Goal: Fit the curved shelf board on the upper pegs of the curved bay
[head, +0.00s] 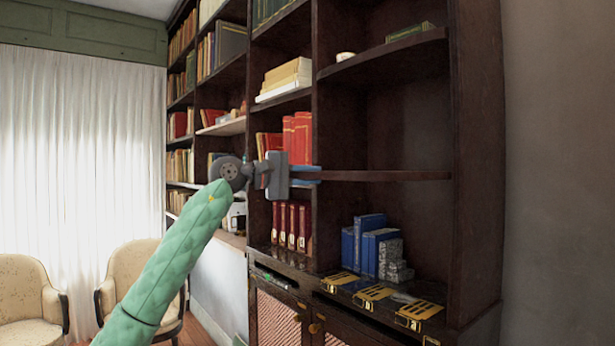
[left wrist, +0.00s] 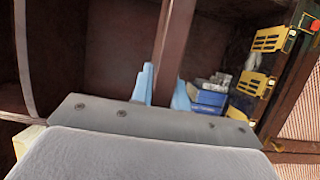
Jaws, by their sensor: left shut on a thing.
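The curved shelf board (head: 388,176) is dark brown and shows nearly edge-on in the head view, level across the front of the right-hand curved bay (head: 408,125). My left gripper (head: 309,175) is shut on the board's left end, beside the bay's left upright. In the left wrist view the board (left wrist: 176,40) runs away from between the pale blue fingers (left wrist: 164,88). I cannot make out the upper pegs or tell whether the board touches them. My right gripper is not in view.
A fixed curved shelf (head: 385,61) is above the board. Blue books (head: 368,243) and grey blocks (head: 392,262) stand below, behind yellow-labelled pieces (head: 420,310) on the ledge. Two armchairs (head: 130,275) stand at left.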

